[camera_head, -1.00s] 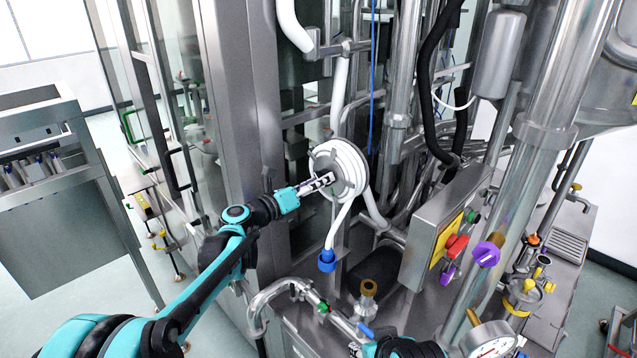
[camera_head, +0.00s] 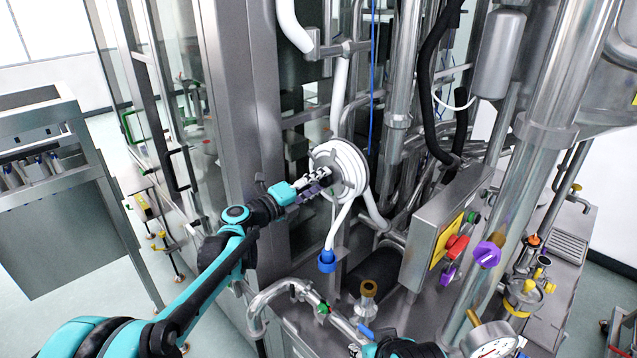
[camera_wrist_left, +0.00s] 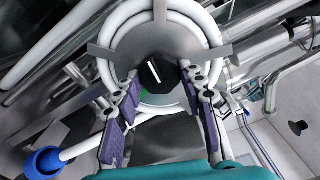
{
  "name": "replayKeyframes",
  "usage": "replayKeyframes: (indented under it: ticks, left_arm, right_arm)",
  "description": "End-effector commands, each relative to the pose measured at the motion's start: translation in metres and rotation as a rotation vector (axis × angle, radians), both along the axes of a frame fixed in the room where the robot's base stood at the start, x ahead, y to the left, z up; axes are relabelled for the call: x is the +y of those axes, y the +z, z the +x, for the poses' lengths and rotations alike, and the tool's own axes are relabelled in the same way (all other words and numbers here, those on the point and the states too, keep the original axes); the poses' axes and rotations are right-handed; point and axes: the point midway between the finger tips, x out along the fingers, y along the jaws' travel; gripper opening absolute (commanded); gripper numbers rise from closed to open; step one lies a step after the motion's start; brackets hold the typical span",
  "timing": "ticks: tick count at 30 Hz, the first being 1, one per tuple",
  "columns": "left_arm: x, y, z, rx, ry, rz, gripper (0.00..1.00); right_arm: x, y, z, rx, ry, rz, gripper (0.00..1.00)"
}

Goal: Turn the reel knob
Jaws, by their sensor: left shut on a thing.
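The hose reel (camera_head: 352,160) is a grey metal disc wound with white hose, standing at the middle of the head view. Its black knob (camera_wrist_left: 153,74) with a white mark sits at the reel's centre in the left wrist view. My left gripper (camera_head: 324,180) is at the front of the reel. In the left wrist view the left gripper (camera_wrist_left: 161,72) has its purple-padded fingers on both sides of the knob, shut on it. The knob is partly hidden by the fingers in the head view. Part of my right arm shows at the bottom edge; its jaws are not clear.
A blue hose end (camera_head: 327,262) hangs below the reel. A grey control box (camera_head: 428,240) with red and purple knobs (camera_head: 487,254) stands to the right. A steel column (camera_head: 236,100) rises to the left of the reel. Pipes crowd the area behind.

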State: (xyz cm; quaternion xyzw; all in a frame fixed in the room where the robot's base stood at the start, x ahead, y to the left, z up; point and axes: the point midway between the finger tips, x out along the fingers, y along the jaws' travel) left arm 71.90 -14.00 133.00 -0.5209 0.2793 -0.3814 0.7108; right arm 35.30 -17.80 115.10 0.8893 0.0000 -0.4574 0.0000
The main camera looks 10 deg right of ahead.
Motion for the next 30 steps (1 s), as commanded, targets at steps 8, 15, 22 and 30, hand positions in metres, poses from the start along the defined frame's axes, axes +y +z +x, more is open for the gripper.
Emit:
replayKeyframes:
  ticks: [8,15,22,30]
  left_arm:
    - [-0.0010,-0.0025,-0.0017,0.017,-0.005,-0.007,0.11]
    - [-0.0010,-0.0025,-0.0017,0.016,-0.005,-0.006,0.11]
    - [-0.0006,-0.0015,-0.0010,0.017,-0.003,-0.009,0.61]
    - [0.0054,-0.0007,-0.0038,0.017,-0.001,-0.010,0.61]
  right_arm:
    - [0.0000,-0.0005,0.0000,0.000,0.000,0.000,0.40]
    - [0.0000,-0.0005,0.0000,0.000,0.000,0.000,0.40]
    - [0.0000,-0.0004,0.0000,0.000,0.000,0.000,0.40]
    - [0.0000,-0.0002,0.0000,0.000,0.000,0.000,0.40]
